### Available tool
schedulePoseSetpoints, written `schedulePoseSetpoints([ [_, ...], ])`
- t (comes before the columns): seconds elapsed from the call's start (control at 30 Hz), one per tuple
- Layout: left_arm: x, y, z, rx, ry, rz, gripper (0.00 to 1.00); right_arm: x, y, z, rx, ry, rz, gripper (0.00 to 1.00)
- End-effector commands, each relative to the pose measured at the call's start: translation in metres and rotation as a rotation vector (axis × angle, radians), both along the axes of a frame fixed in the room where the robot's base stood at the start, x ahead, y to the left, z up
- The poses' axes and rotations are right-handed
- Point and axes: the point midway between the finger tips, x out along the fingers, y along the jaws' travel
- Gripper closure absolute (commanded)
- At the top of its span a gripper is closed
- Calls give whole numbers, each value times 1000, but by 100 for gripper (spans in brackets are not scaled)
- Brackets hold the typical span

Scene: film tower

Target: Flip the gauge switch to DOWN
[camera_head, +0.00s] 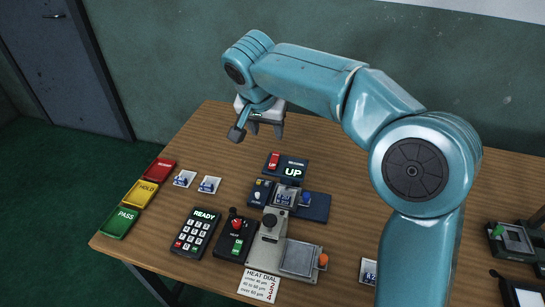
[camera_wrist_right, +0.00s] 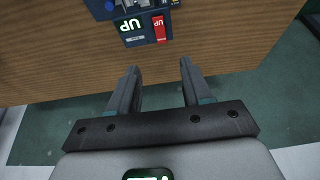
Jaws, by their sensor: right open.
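The gauge switch is a dark blue panel (camera_head: 286,165) at the far side of the table, with a red rocker (camera_head: 274,160) beside a display reading UP (camera_head: 292,172). In the right wrist view, the red rocker (camera_wrist_right: 158,27) and the UP display (camera_wrist_right: 130,26) show upside down near the top edge. My right gripper (camera_head: 265,130) is open and empty, pointing down beyond the panel near the table's far edge. Its two fingers (camera_wrist_right: 160,68) are apart, with nothing between them. My left gripper is in neither view.
A blue gauge unit (camera_head: 315,207) stands in front of the switch panel. Nearer are a READY keypad (camera_head: 197,232), a red-knobbed black box (camera_head: 236,238) and a grey press (camera_head: 270,232). Red, yellow (camera_head: 147,194) and green trays line the left edge. Bare wood lies left of the panel.

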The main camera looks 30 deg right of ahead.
Motion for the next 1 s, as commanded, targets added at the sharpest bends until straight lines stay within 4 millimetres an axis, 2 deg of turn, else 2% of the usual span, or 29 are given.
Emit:
schedulePoseSetpoints([
  [0.4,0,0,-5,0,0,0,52,21,-25,-89,0,7,0,51],
  [0.6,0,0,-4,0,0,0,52,32,-37,-124,0,6,-1,51],
  [0.8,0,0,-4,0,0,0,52,39,-43,-139,0,2,1,51],
  [1.0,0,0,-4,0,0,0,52,40,-44,-142,0,0,1,51],
])
